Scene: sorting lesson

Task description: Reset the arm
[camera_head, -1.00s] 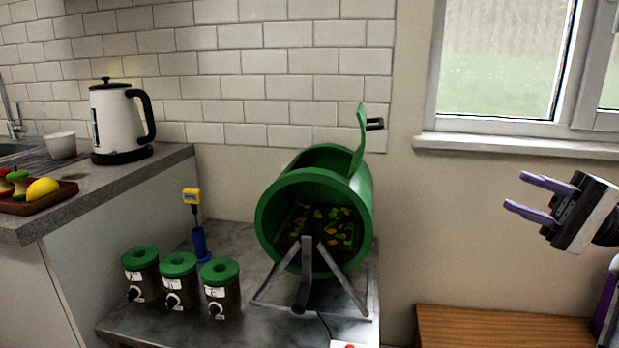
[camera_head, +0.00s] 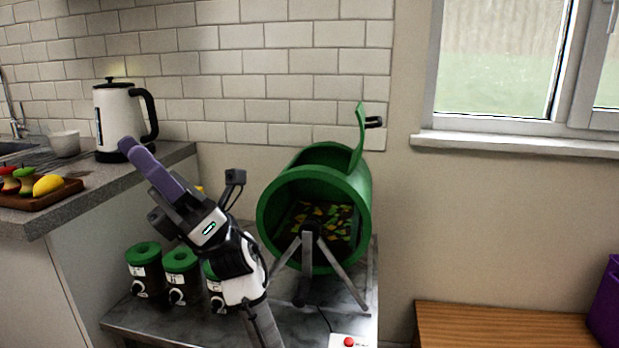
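My gripper (camera_head: 130,148) is at the left of the picture, in front of the kettle's base and the counter edge. Its purple fingers point up and to the left. They overlap from this side, so the gap between them cannot be judged. No object shows at the fingertips. My arm rises from the bottom of the picture and covers part of the right-hand jar and most of the yellow-topped probe.
A green drum composter (camera_head: 264,215) with an open lid stands on a grey table (camera_head: 135,325). Jars with green lids (camera_head: 181,260) stand left of it. A kettle (camera_head: 117,120), white bowl (camera_head: 65,144) and fruit board (camera_head: 62,196) are on the counter. A wooden bench (camera_head: 510,328) is at right.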

